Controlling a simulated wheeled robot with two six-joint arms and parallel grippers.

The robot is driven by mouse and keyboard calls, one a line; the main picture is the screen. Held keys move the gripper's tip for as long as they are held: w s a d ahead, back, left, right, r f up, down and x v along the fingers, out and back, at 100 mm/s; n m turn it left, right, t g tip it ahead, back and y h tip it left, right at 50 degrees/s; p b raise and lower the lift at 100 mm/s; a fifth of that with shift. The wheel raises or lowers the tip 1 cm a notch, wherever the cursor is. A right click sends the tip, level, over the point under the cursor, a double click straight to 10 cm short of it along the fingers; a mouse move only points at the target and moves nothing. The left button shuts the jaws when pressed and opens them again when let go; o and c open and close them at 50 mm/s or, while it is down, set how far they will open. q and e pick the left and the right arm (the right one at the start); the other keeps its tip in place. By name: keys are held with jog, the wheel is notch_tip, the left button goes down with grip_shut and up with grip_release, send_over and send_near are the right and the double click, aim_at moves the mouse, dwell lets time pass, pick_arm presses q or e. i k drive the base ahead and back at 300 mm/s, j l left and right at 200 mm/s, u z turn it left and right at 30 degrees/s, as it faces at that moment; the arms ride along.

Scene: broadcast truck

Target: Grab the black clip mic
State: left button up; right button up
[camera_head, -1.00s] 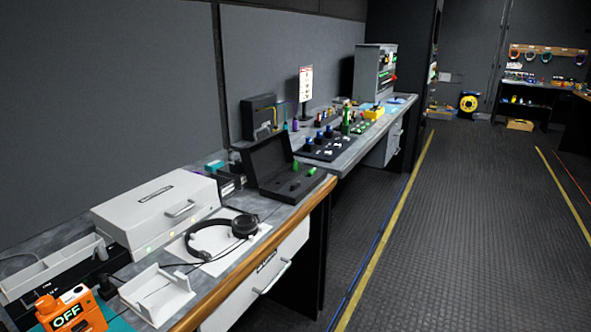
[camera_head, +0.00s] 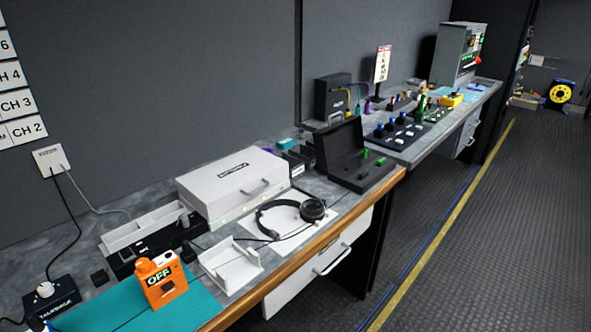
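I cannot make out the black clip mic for certain. A small black block (camera_head: 100,277) lies on the grey counter left of an orange device marked OFF (camera_head: 162,281). Another small dark piece (camera_head: 189,252) is beside the black strip in front of the white tray. An open black case (camera_head: 345,177) with small green items stands further along the counter. Neither of my grippers shows in the head view.
Black headphones (camera_head: 291,217) lie on a white sheet before a white lidded box (camera_head: 232,184). A white cradle (camera_head: 231,266) sits near the wooden front edge. A teal mat (camera_head: 190,310) lies at the near end. The floor (camera_head: 510,210) at right is open.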

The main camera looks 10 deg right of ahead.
aim_at(364, 175)
jog(key=i+l+u, duration=0.2)
jog(key=l+u, duration=0.3)
jog(key=l, duration=0.15)
jog(key=i+l+u, duration=0.1)
jog(key=l+u, duration=0.4)
jog(key=l, duration=0.15)
jog(key=l+u, duration=0.5)
jog(key=l, duration=0.2)
